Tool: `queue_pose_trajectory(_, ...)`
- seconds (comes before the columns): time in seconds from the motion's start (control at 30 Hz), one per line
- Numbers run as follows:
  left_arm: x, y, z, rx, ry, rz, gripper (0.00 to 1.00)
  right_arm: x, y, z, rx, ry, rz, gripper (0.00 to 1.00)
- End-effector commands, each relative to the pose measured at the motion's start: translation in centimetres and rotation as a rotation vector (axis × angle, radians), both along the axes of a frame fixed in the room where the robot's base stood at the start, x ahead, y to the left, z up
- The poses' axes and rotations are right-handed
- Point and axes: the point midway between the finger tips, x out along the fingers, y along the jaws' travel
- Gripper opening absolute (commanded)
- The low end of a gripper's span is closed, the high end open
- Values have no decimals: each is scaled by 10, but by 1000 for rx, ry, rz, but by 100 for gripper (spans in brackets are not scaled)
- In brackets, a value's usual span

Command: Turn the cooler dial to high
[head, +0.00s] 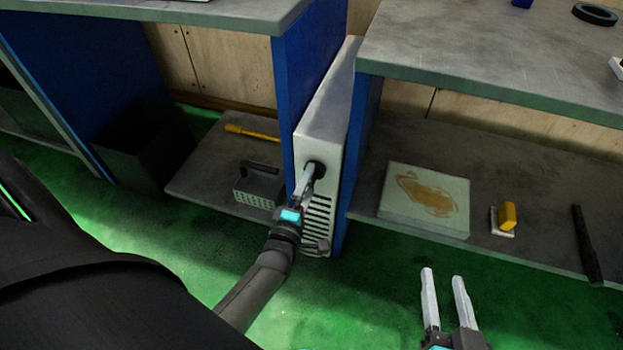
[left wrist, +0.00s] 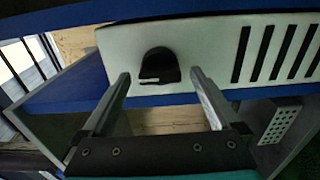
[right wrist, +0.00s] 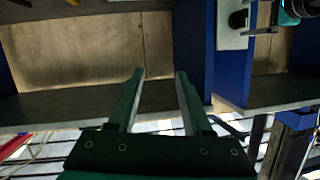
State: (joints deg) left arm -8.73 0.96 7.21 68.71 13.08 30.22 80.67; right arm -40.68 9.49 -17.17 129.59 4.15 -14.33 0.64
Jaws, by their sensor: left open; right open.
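The white cooler (head: 322,120) is a narrow box with dark vent slots, standing between two blue panels. Its black dial (head: 312,168) is on the front face, above the slots. In the left wrist view the dial (left wrist: 158,64) has a pale pointer mark lying roughly sideways. My left gripper (head: 307,178) is open in front of the dial; in the left wrist view its fingertips (left wrist: 158,75) lie on either side of it, and contact cannot be told. My right gripper (head: 443,276) is open and empty, low in front of the right bench.
Grey benches (head: 500,60) stand on both sides of the cooler. The right lower shelf holds a stained pale block (head: 425,200), a yellow item (head: 507,215) and a dark rod (head: 587,245). A perforated box (head: 260,187) and yellow tool (head: 252,132) are on the left shelf.

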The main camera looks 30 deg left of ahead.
Motion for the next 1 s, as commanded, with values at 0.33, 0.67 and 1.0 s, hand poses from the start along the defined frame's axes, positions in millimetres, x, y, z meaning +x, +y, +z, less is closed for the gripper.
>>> queue_pose_trajectory(0.33, 22, 5, -1, -1, -2, 0, 96, -7, 9, 10, 89, -134, -5, 50)
queue_pose_trajectory(0.67, 26, 6, 0, -1, 0, 0, 96, -8, 11, 14, 111, -166, -8, 50)
queue_pose_trajectory(1.0, 26, 6, 0, 0, -1, 0, 74, -8, 11, 14, 111, -165, -7, 50)
